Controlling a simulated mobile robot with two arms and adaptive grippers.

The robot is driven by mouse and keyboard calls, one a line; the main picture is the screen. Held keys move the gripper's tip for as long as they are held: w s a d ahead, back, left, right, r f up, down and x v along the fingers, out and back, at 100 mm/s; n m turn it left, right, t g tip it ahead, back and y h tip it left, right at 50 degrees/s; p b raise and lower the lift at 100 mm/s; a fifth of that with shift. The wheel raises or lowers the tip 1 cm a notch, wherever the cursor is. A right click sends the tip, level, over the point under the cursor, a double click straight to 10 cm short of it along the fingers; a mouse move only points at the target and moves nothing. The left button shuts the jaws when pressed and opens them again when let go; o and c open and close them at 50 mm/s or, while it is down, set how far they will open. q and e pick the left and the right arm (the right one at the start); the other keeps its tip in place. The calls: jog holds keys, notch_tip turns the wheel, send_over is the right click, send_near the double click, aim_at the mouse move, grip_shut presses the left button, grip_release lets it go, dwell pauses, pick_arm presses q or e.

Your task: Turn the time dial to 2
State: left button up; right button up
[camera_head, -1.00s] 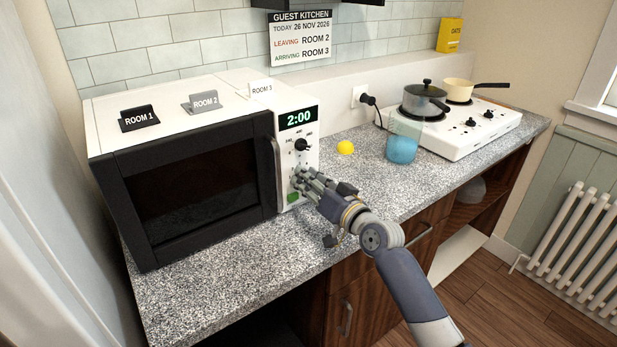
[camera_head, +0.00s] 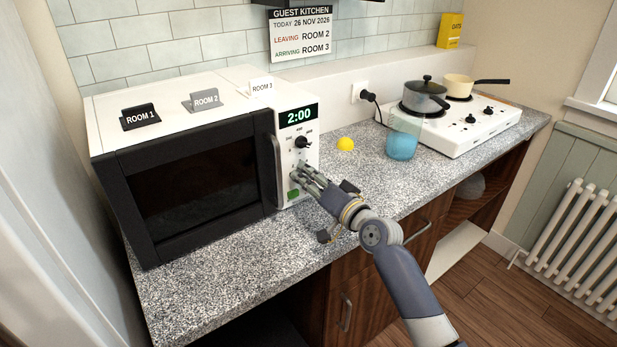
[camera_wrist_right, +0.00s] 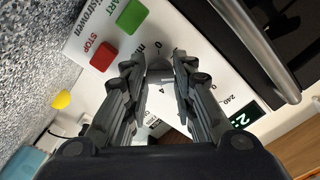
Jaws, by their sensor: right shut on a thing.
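The white microwave (camera_head: 220,95) stands on the worktop with its black door at the front. Its display (camera_head: 298,116) reads 2:00 and shows partly in the right wrist view (camera_wrist_right: 243,119). My right gripper (camera_head: 299,171) is at the lower part of the control panel. In the right wrist view, its fingers (camera_wrist_right: 160,75) are shut on the time dial (camera_wrist_right: 160,68), whose printed scale shows a 0 and a 4 nearby. The dial's pointer is too hidden to read. The upper black dial (camera_head: 302,143) is apart from the fingers. My left gripper is out of view.
The green START button (camera_wrist_right: 132,16) and red STOP button (camera_wrist_right: 103,57) are close to the fingers. The door handle (camera_head: 277,172) is just left of the panel. A yellow ball (camera_head: 345,144) and blue-filled container (camera_head: 402,145) stand to the right.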

jog(key=o, duration=1.1)
jog(key=shift+c, duration=0.2)
jog(key=shift+s+d, duration=0.1)
jog(key=v, duration=1.1)
jog(key=shift+s+d, duration=0.2)
jog(key=shift+s, duration=0.1)
jog(key=shift+f, duration=0.1)
